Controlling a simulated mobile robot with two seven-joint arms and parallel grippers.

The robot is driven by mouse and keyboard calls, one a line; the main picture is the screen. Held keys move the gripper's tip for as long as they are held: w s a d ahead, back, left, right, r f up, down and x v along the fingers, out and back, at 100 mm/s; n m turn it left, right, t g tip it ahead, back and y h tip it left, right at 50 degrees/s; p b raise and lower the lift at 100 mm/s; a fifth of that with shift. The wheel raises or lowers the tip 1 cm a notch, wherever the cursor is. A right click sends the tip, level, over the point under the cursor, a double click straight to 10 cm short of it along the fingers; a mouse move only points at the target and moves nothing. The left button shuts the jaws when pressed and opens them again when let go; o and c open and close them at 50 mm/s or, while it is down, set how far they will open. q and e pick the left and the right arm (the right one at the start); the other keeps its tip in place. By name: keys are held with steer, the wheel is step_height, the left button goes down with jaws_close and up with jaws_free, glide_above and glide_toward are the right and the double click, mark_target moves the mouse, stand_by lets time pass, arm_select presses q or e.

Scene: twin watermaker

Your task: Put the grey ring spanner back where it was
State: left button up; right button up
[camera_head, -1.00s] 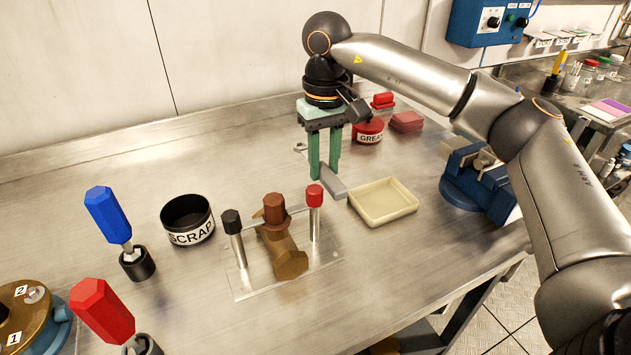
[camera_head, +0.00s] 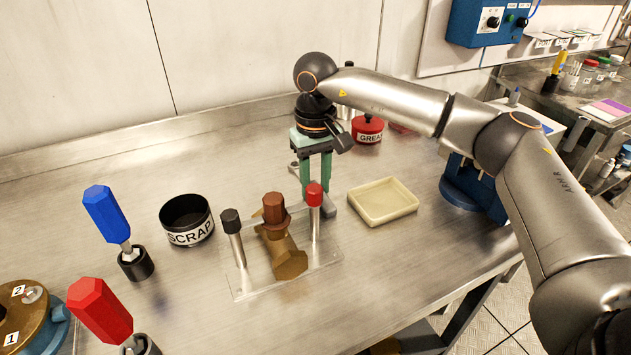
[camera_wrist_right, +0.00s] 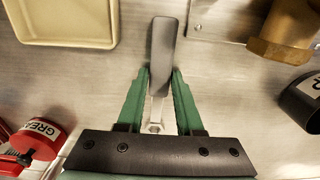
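The grey ring spanner (camera_head: 329,207) has a flat grey handle and a paler shank. My right gripper (camera_head: 315,192) points down and is shut on it, near where the handle meets the shank. In the right wrist view, the spanner (camera_wrist_right: 163,45) runs lengthwise between the green fingers (camera_wrist_right: 161,72), handle pointing away and the paler end close to the palm. In the head view it is just behind the red-capped post, which partly covers it. I cannot tell whether it touches the bench. My left gripper is not in view.
A brass fitting (camera_head: 287,262) stands on a clear plate between a black-capped post (camera_head: 234,240) and a red-capped post (camera_head: 315,205). A cream tray (camera_head: 384,221) is right of the gripper; a red grease tin (camera_head: 368,130) is behind. The SCRAP pot (camera_head: 188,222) is left. The back-left bench is clear.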

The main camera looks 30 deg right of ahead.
steer(key=o, duration=0.4)
step_height(320, 180, up, 12)
steer(key=p, duration=0.1)
steer(key=shift+r, duration=0.2)
stand_by(0.4)
